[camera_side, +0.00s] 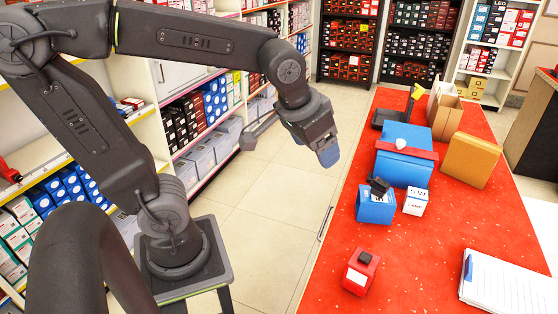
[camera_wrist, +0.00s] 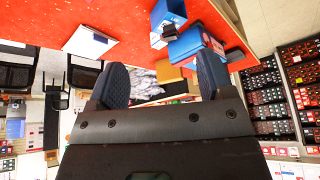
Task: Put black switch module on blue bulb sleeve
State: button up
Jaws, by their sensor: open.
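A small blue box (camera_side: 376,208), which looks like the blue bulb sleeve, stands on the red counter. A black block (camera_side: 378,186), perhaps the switch module, sits tilted on its top. In the wrist view the blue box (camera_wrist: 164,12) and a black piece (camera_wrist: 173,29) show near the top. A smaller dark piece (camera_side: 365,258) lies on a red box (camera_side: 359,276) nearer the front; I cannot tell for certain which piece is the module. My gripper (camera_side: 328,155) is open and empty, in the air left of the counter, apart from all of these. In the wrist view its fingers (camera_wrist: 161,84) are spread.
A white box (camera_side: 415,202) stands close right of the small blue box. Behind are a larger blue box with a red band (camera_side: 405,169) and a tan box (camera_side: 468,160). A white notepad (camera_side: 505,284) lies front right. The red counter (camera_side: 415,260) is clear between the red box and notepad.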

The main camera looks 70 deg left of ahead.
jog(key=s+d+f+m+h, duration=0.1)
jog(key=s, duration=0.6)
jog(key=shift+s+t, duration=0.3)
jog(key=shift+s, duration=0.05)
jog(key=shift+f, duration=0.1)
dwell(0.7)
